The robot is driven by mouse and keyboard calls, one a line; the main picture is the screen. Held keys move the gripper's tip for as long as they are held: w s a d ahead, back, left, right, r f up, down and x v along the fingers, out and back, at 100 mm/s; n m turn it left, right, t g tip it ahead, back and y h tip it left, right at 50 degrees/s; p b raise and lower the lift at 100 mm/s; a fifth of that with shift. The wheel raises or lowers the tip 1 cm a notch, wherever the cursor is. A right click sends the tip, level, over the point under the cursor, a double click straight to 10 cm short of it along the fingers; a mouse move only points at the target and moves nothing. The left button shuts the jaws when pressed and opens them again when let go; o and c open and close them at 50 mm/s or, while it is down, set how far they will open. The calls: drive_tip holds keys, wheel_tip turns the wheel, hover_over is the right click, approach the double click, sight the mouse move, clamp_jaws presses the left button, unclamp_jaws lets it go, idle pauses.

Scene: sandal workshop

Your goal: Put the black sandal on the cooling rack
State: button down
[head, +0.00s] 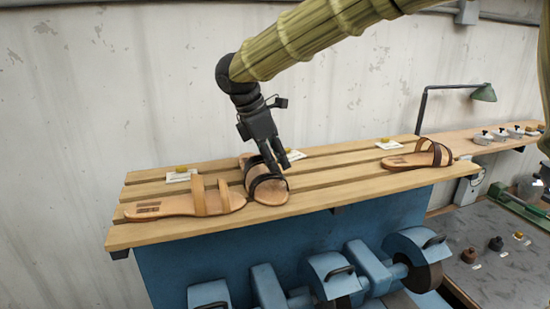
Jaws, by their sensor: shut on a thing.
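The black sandal (270,193), with black straps over a tan sole, is at the middle of the slatted wooden rack (340,184). My gripper (279,168) reaches down from above and is shut on its strap area. The sandal sits at or just above the slats; I cannot tell whether it touches them. The fingers and straps hide part of the sole.
A tan-strapped sandal (190,203) lies close by on the left, and a dark brown-strapped sandal (420,155) lies at the right end. White cards with yellow pieces (181,174) lie along the back. Blue machines (330,275) stand below the front edge. A green lamp (484,92) stands behind right.

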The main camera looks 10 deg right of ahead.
drive_tip(key=shift+s, duration=0.2)
drive_tip(key=c, duration=1.3)
unclamp_jaws()
drive_tip(key=shift+w+f, duration=0.15)
drive_tip(key=shift+r, duration=0.3)
drive_tip(key=b+v, duration=0.4)
drive_tip(key=v, duration=0.8)
drive_tip(key=shift+f, duration=0.1)
